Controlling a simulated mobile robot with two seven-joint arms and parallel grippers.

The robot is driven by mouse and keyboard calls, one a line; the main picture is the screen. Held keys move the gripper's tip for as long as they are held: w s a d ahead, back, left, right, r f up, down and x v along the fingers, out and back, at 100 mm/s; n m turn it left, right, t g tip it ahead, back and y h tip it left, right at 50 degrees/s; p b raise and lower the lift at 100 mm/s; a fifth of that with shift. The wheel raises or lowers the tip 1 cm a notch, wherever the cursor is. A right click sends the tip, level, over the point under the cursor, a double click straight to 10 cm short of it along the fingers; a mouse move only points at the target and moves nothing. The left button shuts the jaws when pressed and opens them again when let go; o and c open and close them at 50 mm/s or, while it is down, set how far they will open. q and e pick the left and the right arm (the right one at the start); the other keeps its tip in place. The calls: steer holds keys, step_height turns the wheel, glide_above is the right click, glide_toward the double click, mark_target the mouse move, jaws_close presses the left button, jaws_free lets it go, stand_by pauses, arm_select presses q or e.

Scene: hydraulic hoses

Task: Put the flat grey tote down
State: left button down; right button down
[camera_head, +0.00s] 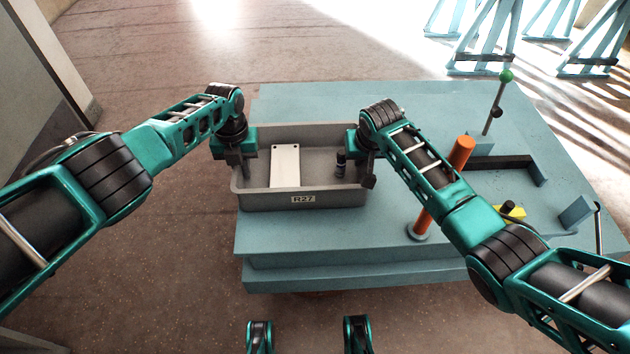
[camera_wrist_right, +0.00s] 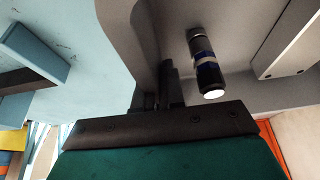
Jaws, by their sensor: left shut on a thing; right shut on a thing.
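The flat grey tote (camera_head: 303,200), labelled R27, is at the left part of the blue table, level as far as I can see. I cannot tell whether its base touches the table. My left gripper (camera_head: 241,164) is shut on its left wall. My right gripper (camera_head: 368,172) is shut on its right wall; the right wrist view shows the fingers (camera_wrist_right: 165,88) across the tote's grey wall (camera_wrist_right: 147,45). Inside the tote are a pale plate (camera_head: 285,166) with small holes and a dark cylindrical fitting (camera_head: 341,164), whose blue band (camera_wrist_right: 207,68) shows in the right wrist view.
The blue table (camera_head: 330,235) has bare surface in front of and behind the tote. An orange post (camera_head: 460,153) stands to the right, close to my right arm. Further right are a green-topped rod (camera_head: 496,105), a recessed frame and a yellow piece (camera_head: 513,211).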

arm_select(q)
steer(key=shift+a+f, duration=0.15)
steer(key=shift+f, duration=0.25)
arm_select(e)
steer(key=shift+d+f, duration=0.1)
steer(key=shift+f, duration=0.3)
arm_select(q)
steer(key=c, duration=1.6)
jaws_free()
steer(key=shift+r, duration=0.2)
arm_select(e)
steer(key=c, duration=1.6)
jaws_free()
steer(key=shift+r, duration=0.2)
arm_select(q)
steer(key=o, duration=0.4)
steer(key=shift+c, duration=0.2)
arm_select(e)
steer(key=o, duration=0.4)
steer(key=shift+c, duration=0.2)
arm_select(q)
step_height(320, 180, up, 12)
arm_select(e)
steer(key=shift+r, duration=0.1)
steer(key=v, duration=1.1)
steer(key=shift+s+r, duration=0.25)
steer(key=shift+r, duration=0.1)
